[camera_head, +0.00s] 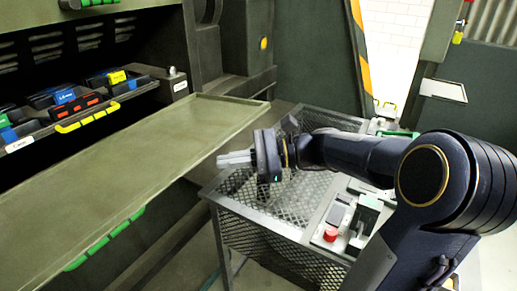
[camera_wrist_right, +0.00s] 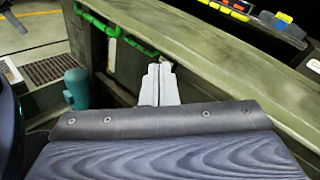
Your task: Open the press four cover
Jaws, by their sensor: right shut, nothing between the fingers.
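A large olive-green panel (camera_head: 130,150), which looks like the press cover, lies lowered and nearly flat in front of an open compartment. Its rim also runs across the right wrist view (camera_wrist_right: 230,75). Green bar handles (camera_head: 105,240) show below its front edge, and also in the right wrist view (camera_wrist_right: 115,30). My right gripper (camera_head: 222,159) is beside the panel's right front edge, its pale fingers together and empty. In the right wrist view, the shut fingers (camera_wrist_right: 160,70) point toward the panel's side; I cannot tell whether they touch it. My left gripper is not in view.
Inside the compartment are blue, yellow and red parts and a yellow handle (camera_head: 87,118). A mesh-sided cart (camera_head: 270,205) with a red button (camera_head: 330,234) stands under my right arm. In the right wrist view, a teal cylinder (camera_wrist_right: 76,88) stands at the left.

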